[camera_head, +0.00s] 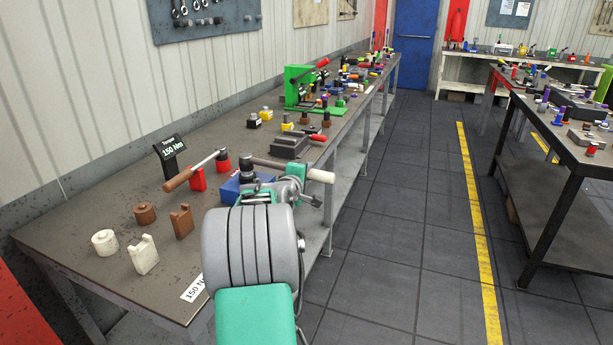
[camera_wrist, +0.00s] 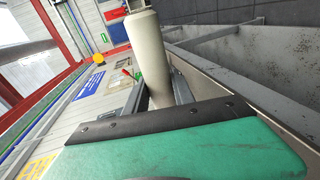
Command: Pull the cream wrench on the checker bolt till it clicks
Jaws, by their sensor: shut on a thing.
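The cream wrench has a dark head (camera_head: 246,163) on the checker, a grey shaft (camera_head: 281,165) and a cream handle (camera_head: 320,176) that sticks out over the bench's front edge. The checker is a blue block (camera_head: 231,190); its bolt is hidden under the wrench head and behind my arm. My gripper (camera_head: 312,195) is at the handle, partly hidden by my wrist. In the wrist view the cream handle (camera_wrist: 150,60) runs down between my grey fingers, which are shut on it. A small black display (camera_head: 170,149) reads "150 Nm".
A brown-handled wrench (camera_head: 193,172) rests on red stands to the left. Cream and brown blocks stand at the bench's near end. A grey vice-like fixture (camera_head: 290,146) and a green press (camera_head: 301,88) stand beyond. The floor right of the bench is clear.

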